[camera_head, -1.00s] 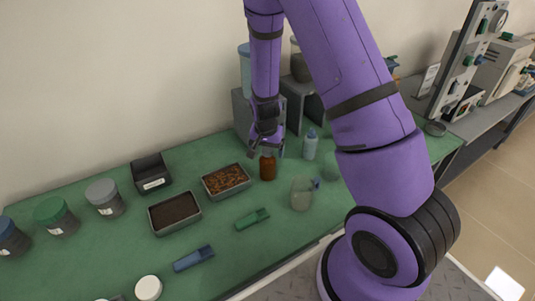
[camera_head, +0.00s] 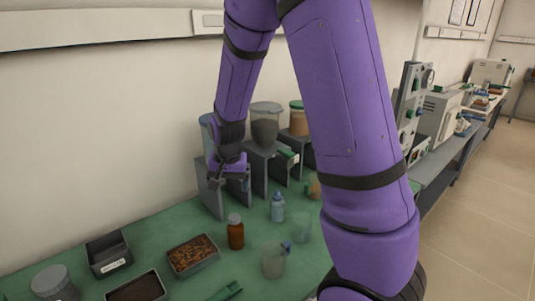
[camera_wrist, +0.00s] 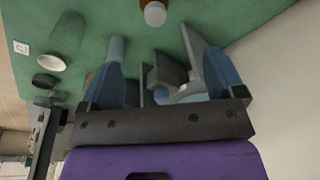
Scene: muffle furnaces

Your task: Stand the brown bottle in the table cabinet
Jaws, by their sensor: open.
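The brown bottle (camera_head: 236,236) with a pale cap stands upright on the green bench, to the right of a tray of orange-brown bits. In the wrist view the bottle (camera_wrist: 154,14) shows at the top edge, outside my fingers. My gripper (camera_head: 230,183) is above and behind the bottle, apart from it, in front of the grey stand at the back. Its blue-tipped fingers are apart with nothing held between them. The grey open-fronted stand, which looks like the table cabinet (camera_head: 209,195), is against the wall, partly hidden by my gripper and arm.
A blue-capped bottle (camera_head: 277,208) and a clear beaker (camera_head: 273,262) stand to the right of the brown bottle. The tray of bits (camera_head: 193,256) and a black bin (camera_head: 107,255) are to its left. Jars (camera_head: 265,125) stand on top of the grey stands.

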